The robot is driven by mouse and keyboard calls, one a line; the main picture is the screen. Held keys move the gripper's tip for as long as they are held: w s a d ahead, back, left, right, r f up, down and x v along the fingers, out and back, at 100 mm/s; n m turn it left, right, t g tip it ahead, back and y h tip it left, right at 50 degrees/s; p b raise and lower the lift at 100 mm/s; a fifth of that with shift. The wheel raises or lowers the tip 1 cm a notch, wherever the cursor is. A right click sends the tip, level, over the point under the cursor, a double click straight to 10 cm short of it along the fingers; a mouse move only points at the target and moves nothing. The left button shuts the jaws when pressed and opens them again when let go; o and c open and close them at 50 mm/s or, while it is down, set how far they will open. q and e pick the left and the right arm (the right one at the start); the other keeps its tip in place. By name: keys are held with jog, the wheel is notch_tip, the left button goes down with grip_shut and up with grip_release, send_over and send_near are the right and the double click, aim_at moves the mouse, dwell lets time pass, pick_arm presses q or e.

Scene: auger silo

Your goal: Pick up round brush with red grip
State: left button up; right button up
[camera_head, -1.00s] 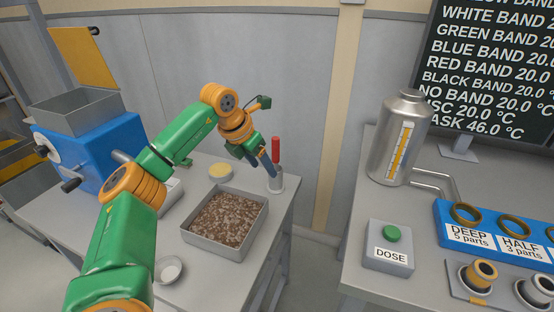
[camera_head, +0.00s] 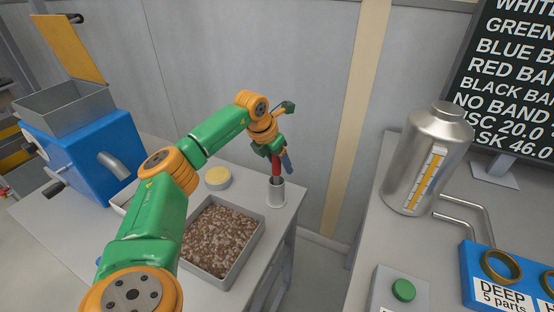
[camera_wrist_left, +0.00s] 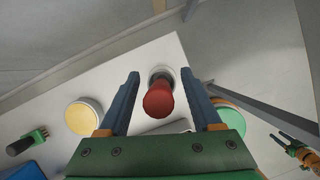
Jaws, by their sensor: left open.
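The round brush's red grip (camera_head: 275,166) stands up out of a small metal cup (camera_head: 276,193) at the table's right corner. My left gripper (camera_head: 284,160) is at the grip, coming down from above. In the left wrist view the red grip (camera_wrist_left: 158,98) shows between the two spread blue fingers (camera_wrist_left: 160,98), with gaps on both sides. The fingers do not appear to touch it. The brush's lower end is hidden in the cup. My right gripper (camera_wrist_left: 290,140) seems to show small at the lower right of the wrist view; its jaws are too small to judge.
A tray of brown granules (camera_head: 218,241) stands in front of the cup, and a round yellow-topped container (camera_head: 217,178) to its left. A blue machine (camera_head: 92,165) is at the left. Another bench with a metal tank (camera_head: 428,158) stands right, across a gap.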

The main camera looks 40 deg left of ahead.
pick_arm(q)
jog(key=shift+w+f, duration=0.25)
jog(key=shift+f, duration=0.1)
jog(key=shift+s+r, duration=0.1)
jog(key=shift+s, duration=0.05)
jog(key=c, duration=0.4)
grip_shut()
